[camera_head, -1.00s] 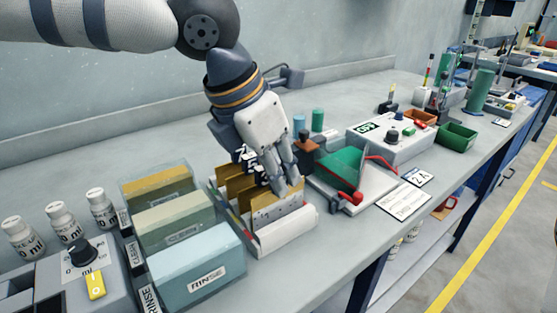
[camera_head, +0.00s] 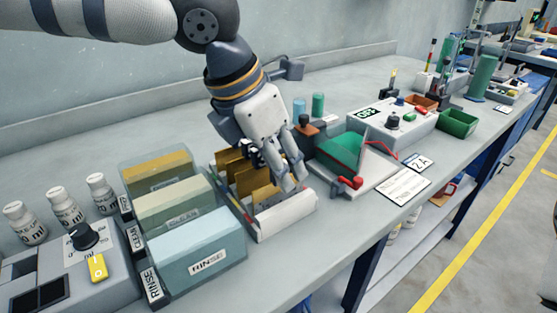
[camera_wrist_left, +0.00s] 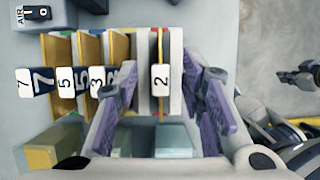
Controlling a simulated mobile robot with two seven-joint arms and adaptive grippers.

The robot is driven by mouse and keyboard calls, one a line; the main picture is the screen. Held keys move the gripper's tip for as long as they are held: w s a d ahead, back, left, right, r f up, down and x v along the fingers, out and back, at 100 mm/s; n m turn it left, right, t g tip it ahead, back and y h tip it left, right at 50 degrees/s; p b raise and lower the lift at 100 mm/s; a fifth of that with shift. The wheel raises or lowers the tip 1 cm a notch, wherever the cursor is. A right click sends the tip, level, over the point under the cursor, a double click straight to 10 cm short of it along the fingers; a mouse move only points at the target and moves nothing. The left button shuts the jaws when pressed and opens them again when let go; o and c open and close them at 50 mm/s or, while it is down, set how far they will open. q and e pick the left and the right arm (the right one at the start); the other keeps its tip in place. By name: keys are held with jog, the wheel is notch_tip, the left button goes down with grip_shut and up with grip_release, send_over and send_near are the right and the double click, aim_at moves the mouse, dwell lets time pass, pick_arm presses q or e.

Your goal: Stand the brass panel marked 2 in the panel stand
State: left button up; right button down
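The brass panel marked 2 shows edge-on in the left wrist view (camera_wrist_left: 160,45), with its white number tag. It stands upright between pale bars at the near end of the white panel stand (camera_head: 288,217). Other brass panels, tagged 7, 5 and 3 (camera_wrist_left: 96,82), stand in a row behind it. My left gripper (camera_head: 292,187) is over this near end, pointing down. In the wrist view its purple fingers are apart, one on each side of panel 2, with gaps to it. A dark shape at the wrist view's right edge looks like my right gripper (camera_wrist_left: 298,76); its opening is unclear.
Tanks of rinse liquid (camera_head: 200,258) stand close left of the stand. A fixture with a green block and red handles (camera_head: 345,163) is close on the right. A label card (camera_head: 405,186) lies beyond it. The bench's front edge is close to the stand.

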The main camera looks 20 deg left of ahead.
pick_arm(q)
jog(key=v, duration=1.2)
